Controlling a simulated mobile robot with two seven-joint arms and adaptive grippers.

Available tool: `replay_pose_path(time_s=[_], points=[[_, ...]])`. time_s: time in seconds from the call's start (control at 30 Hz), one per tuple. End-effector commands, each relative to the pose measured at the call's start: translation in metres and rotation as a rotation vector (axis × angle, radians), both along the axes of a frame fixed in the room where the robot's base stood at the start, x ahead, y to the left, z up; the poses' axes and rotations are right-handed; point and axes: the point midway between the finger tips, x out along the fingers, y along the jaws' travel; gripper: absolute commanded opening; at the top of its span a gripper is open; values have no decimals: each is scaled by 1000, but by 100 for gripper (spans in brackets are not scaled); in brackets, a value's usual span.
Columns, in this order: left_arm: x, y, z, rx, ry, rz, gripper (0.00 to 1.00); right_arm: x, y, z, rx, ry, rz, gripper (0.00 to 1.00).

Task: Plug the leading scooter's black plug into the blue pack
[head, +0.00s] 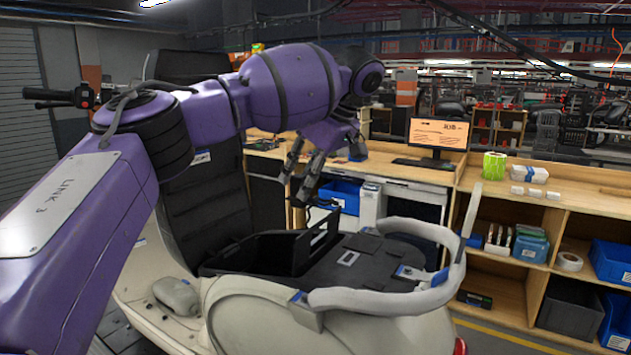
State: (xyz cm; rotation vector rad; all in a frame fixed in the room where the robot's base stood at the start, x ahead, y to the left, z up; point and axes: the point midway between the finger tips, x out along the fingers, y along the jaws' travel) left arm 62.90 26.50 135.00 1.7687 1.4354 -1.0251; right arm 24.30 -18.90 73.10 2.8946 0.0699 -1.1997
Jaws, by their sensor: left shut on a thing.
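A cream scooter (255,318) stands in front of me with its black under-seat compartment (245,262) open. My left arm reaches over it, and my left gripper (299,200) points down above the far side of the compartment. It is shut on a small dark thing at its fingertips, which looks like the black plug (325,203); its shape is hard to make out. I cannot make out the blue pack; the compartment's inside is mostly hidden by its walls. My right gripper is not in view.
A grey grab rail (455,285) curves around the scooter's rear. Behind stands a wooden workbench (400,172) with a monitor (438,133), a keyboard and a green roll (494,165). Blue bins (610,262) sit on its shelves. The handlebar (55,97) is at upper left.

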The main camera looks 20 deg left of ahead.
Motion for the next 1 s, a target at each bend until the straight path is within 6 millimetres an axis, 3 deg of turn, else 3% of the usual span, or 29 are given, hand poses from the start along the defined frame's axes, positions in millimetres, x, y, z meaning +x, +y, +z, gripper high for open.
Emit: replay_pose_path(time_s=[1.0], points=[[29,120,-1,0,-1,3,0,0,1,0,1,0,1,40]])
